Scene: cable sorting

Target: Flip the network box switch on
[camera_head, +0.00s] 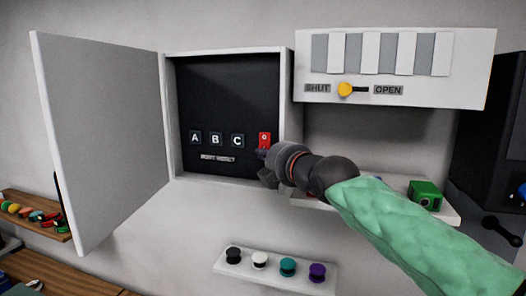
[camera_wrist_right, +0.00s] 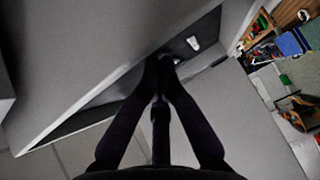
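The network box (camera_head: 168,120) is mounted on the wall, its white door (camera_head: 100,130) swung wide open to the left. Inside, on the dark back panel, a red switch (camera_head: 264,139) marked 0 sits right of the labels A, B and C. My right gripper (camera_head: 262,154) is just below the red switch at the box's right edge; whether it touches the switch is unclear. In the right wrist view the fingers (camera_wrist_right: 162,60) come together at the tips, with nothing seen between them. My left gripper is out of view.
A white panel with a yellow SHUT/OPEN slider (camera_head: 345,89) hangs at upper right. A shelf below it holds a green block (camera_head: 425,194). A small rack (camera_head: 226,263) with coloured knobs is below the box. A wooden shelf (camera_head: 22,197) is at left.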

